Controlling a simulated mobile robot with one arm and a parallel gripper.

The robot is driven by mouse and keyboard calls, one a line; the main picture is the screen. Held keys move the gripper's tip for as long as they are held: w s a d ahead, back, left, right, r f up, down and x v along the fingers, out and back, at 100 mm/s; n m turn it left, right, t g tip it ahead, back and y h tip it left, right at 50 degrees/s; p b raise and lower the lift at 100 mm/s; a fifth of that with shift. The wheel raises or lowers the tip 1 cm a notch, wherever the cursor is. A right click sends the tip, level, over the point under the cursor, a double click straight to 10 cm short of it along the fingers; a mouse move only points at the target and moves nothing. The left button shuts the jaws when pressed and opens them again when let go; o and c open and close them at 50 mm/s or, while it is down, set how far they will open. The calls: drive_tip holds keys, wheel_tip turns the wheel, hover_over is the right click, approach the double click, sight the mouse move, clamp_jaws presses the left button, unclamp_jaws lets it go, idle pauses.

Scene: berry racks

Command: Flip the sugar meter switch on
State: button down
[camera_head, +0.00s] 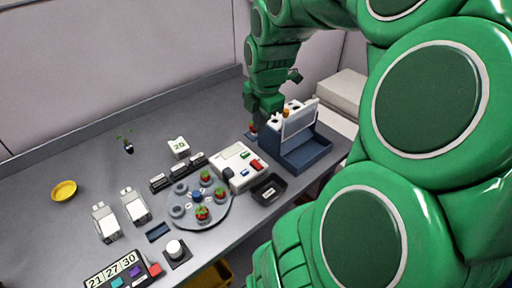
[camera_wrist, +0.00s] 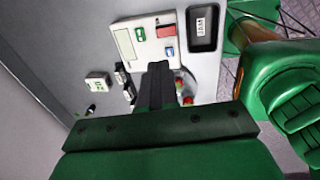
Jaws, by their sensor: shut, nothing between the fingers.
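A white meter-like device (camera_head: 238,165) stands on the grey bench right of the middle. It has a pale display, a green part, a red part and a dark knob. I take it for the sugar meter. In the wrist view this white device (camera_wrist: 147,40) lies just past my fingertips, with the red switch-like part (camera_wrist: 165,28) and green part (camera_wrist: 139,34) on its top. My gripper (camera_wrist: 157,68) is shut and empty, its dark fingers together. I cannot tell whether they touch the device. The switch's position is too small to read.
A blue box with a raised white panel (camera_head: 299,120) stands right of the device. A black labelled tray (camera_head: 268,190) sits in front. A round grey plate (camera_head: 191,222) with red berries is to the left. White number blocks, a yellow dish (camera_head: 63,190) and a knob box lie further left.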

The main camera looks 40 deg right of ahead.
sight(255, 162)
drive_tip(key=f, duration=0.4)
drive_tip(key=w+f, duration=0.1)
drive_tip(key=f, duration=0.4)
drive_tip(key=w+f, duration=0.1)
drive_tip(key=f, duration=0.3)
drive_tip(key=shift+f, duration=0.35)
drive_tip(key=shift+w+f+g, duration=0.1)
drive_tip(key=shift+f+g, duration=0.05)
drive_tip(key=shift+g, duration=0.15)
drive_tip(key=shift+f, duration=0.1)
drive_tip(key=shift+s, duration=0.9)
drive_tip(key=shift+r, duration=0.2)
